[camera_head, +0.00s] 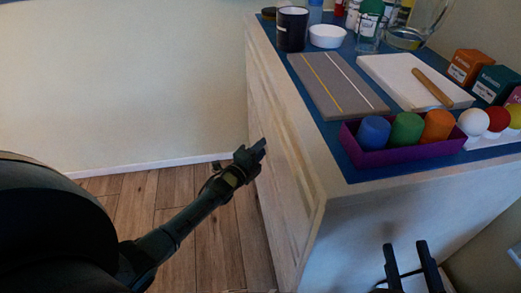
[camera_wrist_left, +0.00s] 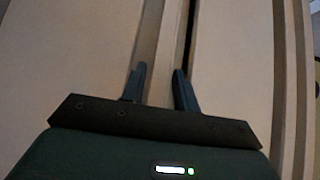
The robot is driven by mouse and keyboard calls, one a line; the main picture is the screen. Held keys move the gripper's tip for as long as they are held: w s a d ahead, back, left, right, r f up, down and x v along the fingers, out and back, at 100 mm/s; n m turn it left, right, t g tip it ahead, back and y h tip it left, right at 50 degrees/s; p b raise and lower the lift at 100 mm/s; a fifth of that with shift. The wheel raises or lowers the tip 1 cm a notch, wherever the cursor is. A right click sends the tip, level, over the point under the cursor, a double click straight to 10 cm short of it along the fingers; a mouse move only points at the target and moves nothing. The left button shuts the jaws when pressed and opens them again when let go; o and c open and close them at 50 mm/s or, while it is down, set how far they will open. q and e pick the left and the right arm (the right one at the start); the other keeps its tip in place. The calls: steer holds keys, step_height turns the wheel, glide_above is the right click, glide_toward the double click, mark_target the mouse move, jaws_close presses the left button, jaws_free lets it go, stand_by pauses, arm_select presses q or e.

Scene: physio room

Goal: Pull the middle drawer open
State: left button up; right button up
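The pale wooden cabinet's drawer front (camera_head: 285,175) is seen at a steep angle in the head view. My left gripper (camera_head: 258,148) is close against it. In the left wrist view, the fingers of my left gripper (camera_wrist_left: 160,78) stand apart, pointing at the pale drawer faces (camera_wrist_left: 230,60). A raised strip runs between and beyond the fingertips, with a narrow dark gap beside the right finger. I cannot tell whether the fingers touch the strip or which drawer this is. My right gripper (camera_head: 410,258) is open and empty, low in front of the cabinet's side.
The cabinet's blue top (camera_head: 350,168) holds a purple tray (camera_head: 400,156) with coloured cylinders, a grey board (camera_head: 335,85), a white board (camera_head: 395,72), a dark mug (camera_head: 292,30), a white bowl (camera_head: 327,37), bottles, boxes and balls. Wooden floor (camera_head: 215,245) is clear left of the cabinet.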

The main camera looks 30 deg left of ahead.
arm_select(q)
jaws_close()
steer(key=shift+f, duration=0.1)
steer(key=shift+s, duration=0.1)
